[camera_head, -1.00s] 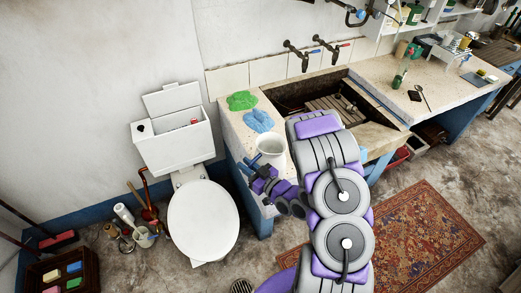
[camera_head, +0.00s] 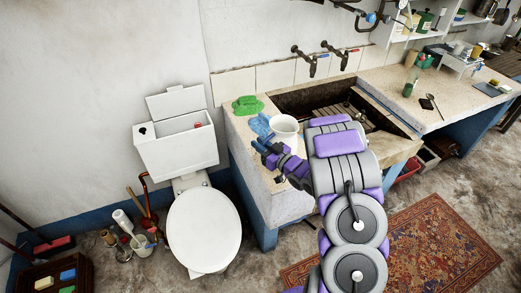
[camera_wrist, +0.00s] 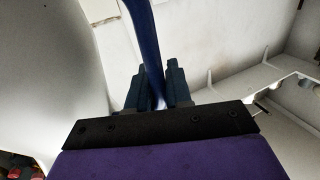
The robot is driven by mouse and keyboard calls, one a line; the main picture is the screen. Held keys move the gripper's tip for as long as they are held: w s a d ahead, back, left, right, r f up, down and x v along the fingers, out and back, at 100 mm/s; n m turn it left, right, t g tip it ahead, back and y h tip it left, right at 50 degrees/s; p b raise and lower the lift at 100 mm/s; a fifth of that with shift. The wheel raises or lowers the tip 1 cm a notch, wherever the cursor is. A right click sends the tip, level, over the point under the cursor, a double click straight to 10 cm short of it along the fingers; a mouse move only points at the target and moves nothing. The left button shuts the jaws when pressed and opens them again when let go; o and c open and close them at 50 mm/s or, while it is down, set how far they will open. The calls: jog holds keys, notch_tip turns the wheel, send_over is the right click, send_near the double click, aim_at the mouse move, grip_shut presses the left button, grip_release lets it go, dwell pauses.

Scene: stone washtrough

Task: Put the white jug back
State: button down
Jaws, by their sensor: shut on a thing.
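The white jug (camera_head: 285,131) appears upright at the left end of the stone counter, in front of the trough, and overlaps the blue patch in the head view. I cannot tell whether its base touches the counter. My gripper (camera_head: 268,150) is at its near left side. In the wrist view my gripper (camera_wrist: 157,92) is shut on a dark blue strip (camera_wrist: 143,38), which looks like the jug's handle. The pale curved surface (camera_wrist: 45,60) at the left there seems to be the jug's body. My arm hides part of the counter and trough.
A green patch (camera_head: 247,105) and a blue patch (camera_head: 260,124) lie on the counter's left end. Two taps (camera_head: 305,58) jut from the wall above the trough (camera_head: 300,102). An open white cistern (camera_head: 180,147) and toilet (camera_head: 203,230) stand left. A bottle (camera_head: 410,84) stands right.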

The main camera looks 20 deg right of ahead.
jog(key=f, duration=0.1)
jog(key=w+d+f+b, duration=0.1)
jog(key=w+f, duration=0.1)
jog(key=shift+d+f, duration=0.15)
jog(key=shift+f, duration=0.2)
jog(key=c, duration=1)
grip_release()
jog(key=shift+s+d, duration=0.1)
jog(key=shift+d, duration=0.1)
jog(key=shift+c, duration=0.2)
jog(key=shift+a, duration=0.1)
jog(key=shift+s, duration=0.1)
